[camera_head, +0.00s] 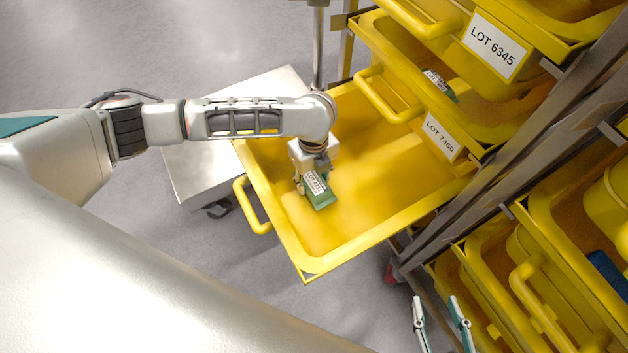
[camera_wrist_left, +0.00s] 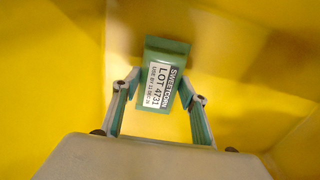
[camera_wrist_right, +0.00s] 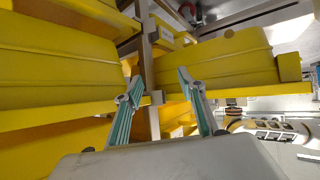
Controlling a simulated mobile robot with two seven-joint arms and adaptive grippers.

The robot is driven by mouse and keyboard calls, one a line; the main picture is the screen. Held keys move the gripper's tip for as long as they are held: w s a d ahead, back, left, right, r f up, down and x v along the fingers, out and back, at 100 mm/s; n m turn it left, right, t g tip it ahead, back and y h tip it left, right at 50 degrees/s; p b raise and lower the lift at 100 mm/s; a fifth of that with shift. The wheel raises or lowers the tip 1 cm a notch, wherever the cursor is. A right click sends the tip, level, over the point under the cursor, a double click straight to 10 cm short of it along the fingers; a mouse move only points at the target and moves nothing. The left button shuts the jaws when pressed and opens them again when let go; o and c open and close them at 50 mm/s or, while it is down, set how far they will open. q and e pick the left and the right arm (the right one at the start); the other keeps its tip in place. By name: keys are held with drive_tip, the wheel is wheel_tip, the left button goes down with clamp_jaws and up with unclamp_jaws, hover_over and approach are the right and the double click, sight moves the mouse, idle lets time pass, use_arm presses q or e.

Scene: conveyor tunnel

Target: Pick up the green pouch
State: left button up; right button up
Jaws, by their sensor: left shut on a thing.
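The green pouch (camera_head: 321,194) has a white label and is in the pulled-out yellow tray (camera_head: 377,236). In the left wrist view the pouch (camera_wrist_left: 166,48) sits between the fingertips, its label reading LOT 4731. My left gripper (camera_head: 306,184) reaches down into the tray from the left, and in its wrist view the left gripper (camera_wrist_left: 160,92) is shut on the pouch, with a finger at each side. Whether the pouch touches the tray floor I cannot tell. My right gripper (camera_head: 438,308) is open and empty at the bottom right, away from the pouch; its wrist view shows the spread fingers (camera_wrist_right: 161,88).
A rack with several yellow trays stands on the right, with labels LOT 6345 (camera_head: 493,46) and LOT 7460 (camera_head: 440,137). The tray above overhangs the pulled-out tray's right side. A pale grey platform (camera_head: 205,170) is behind my left arm. Grey floor is open at left.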

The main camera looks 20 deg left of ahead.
sight(314, 178)
use_arm(q)
drive_tip(key=r, duration=0.1)
drive_tip(key=r+p, duration=0.1)
drive_tip(key=r, duration=0.1)
drive_tip(key=r+p, duration=0.1)
drive_tip(key=r, duration=0.1)
drive_tip(key=shift+w+r, duration=0.15)
drive_tip(key=shift+w, duration=0.2)
wheel_tip(314, 178, up, 2)
drive_tip(key=shift+r+p, duration=0.15)
drive_tip(key=shift+p, duration=0.4)
wheel_tip(314, 178, up, 12)
drive_tip(key=p, duration=0.4)
drive_tip(key=shift+s+r+p, duration=0.15)
drive_tip(key=shift+s+p, duration=0.2)
drive_tip(key=shift+p, duration=0.05)
use_arm(e)
drive_tip(key=shift+h, duration=0.7)
drive_tip(key=shift+s+d+f, duration=0.1)
drive_tip(key=shift+s+d, duration=0.1)
drive_tip(key=shift+d, duration=0.45)
drive_tip(key=shift+s+d+r, duration=0.1)
drive_tip(key=shift+s+d, duration=0.1)
drive_tip(key=shift+d, duration=0.45)
drive_tip(key=shift+s+d+f, duration=0.1)
drive_tip(key=shift+s+d, duration=0.1)
drive_tip(key=shift+d, duration=0.45)
